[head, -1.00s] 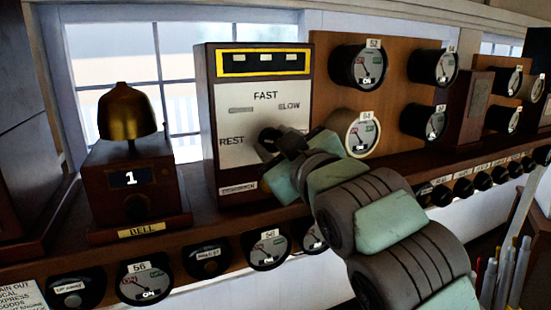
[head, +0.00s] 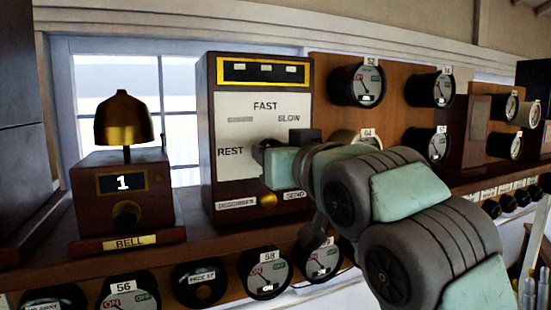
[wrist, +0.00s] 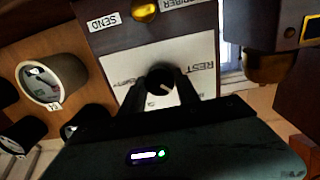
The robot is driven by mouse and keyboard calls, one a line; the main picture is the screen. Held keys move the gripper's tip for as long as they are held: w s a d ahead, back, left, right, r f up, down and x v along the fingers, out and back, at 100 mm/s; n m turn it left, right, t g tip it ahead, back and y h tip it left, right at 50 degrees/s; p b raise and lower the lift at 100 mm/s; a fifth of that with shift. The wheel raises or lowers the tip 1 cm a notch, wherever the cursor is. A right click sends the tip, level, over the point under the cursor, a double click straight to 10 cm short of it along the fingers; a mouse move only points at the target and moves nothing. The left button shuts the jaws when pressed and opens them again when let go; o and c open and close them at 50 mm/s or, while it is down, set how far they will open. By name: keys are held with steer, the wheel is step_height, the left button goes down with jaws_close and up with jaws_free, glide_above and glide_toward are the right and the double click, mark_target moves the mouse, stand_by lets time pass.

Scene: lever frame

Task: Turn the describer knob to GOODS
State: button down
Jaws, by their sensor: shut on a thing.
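The describer (head: 207,140) is a dark wooden case with a white dial face. FAST, SLOW and REST are readable in the head view; the dial's lower right is behind my arm. Its black knob (wrist: 160,79) shows in the wrist view, where the face appears upside down, with a pale mark on the knob's front. My gripper (wrist: 161,88) is shut on the knob, one finger on each side. In the head view, my gripper (head: 262,156) covers most of the knob. I cannot read a GOODS label.
A brass button (head: 268,200) sits below the dial beside the SEND label. A bell box (head: 125,185) with a brass bell stands left. Round dial instruments (head: 357,85) cover the panel right, and more (head: 265,272) line the shelf front.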

steer(key=c, duration=0.9)
jaws_free()
steer(key=b+v, duration=0.1)
steer(key=v, duration=1)
steer(key=shift+r+b, duration=0.1)
steer(key=shift+b, duration=0.3)
